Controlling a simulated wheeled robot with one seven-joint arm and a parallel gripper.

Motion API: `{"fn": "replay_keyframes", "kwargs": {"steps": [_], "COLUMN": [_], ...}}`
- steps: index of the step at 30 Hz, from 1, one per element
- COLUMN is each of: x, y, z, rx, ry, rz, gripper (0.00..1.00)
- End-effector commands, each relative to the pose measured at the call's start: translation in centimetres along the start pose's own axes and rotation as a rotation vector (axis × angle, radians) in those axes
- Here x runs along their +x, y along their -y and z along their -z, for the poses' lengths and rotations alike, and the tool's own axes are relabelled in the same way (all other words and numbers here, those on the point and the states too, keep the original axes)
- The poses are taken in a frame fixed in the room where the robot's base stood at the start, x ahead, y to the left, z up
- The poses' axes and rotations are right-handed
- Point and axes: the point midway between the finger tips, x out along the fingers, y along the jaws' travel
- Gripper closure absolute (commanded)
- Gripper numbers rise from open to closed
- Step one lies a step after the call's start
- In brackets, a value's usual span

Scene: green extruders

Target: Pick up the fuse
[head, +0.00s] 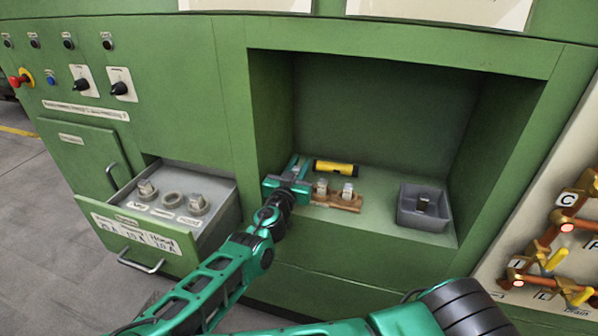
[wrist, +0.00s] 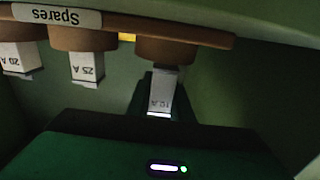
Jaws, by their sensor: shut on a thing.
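The spares rack (head: 340,204), a brown strip, sits on the floor of the green recess with white-bodied fuses standing on it. In the wrist view, which looks upside down, the rack (wrist: 215,38) carries a "Spares" label. A fuse marked 25 A (wrist: 87,68) and one marked 20 A (wrist: 20,57) show beside the fuse (wrist: 162,92) at my gripper, whose marking is only partly legible. My gripper (head: 296,170) is shut on this fuse at the rack's left end in the head view. The fuse's brown base still appears in line with the rack.
A yellow and black cylinder (head: 336,168) lies behind the rack. A grey box (head: 426,224) with a dark object inside stands at the right of the recess. An open drawer (head: 226,208) with several round fittings is at left. Recess walls close in on both sides.

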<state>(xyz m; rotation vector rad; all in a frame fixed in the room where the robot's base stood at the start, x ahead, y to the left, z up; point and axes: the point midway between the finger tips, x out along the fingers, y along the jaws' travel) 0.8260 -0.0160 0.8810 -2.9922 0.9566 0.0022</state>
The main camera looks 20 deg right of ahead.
Motion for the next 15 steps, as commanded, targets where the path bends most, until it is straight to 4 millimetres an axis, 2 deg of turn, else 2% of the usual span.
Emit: {"fn": "replay_keyframes", "kwargs": {"steps": [2,5,11,15], "x": [0.0,-1.9,-6.5,-10.3], "y": [0.0,0.1,0.1,0.2], "z": [0.8,0.8,0.8,0.8], "rx": [0.003,0.0,0.001,0.0], "ry": [0.002,0.002,0.002,0.003], "rz": [-0.001,0.004,0.005,0.007], "gripper": [1.0,1.0,1.0,1.0]}}
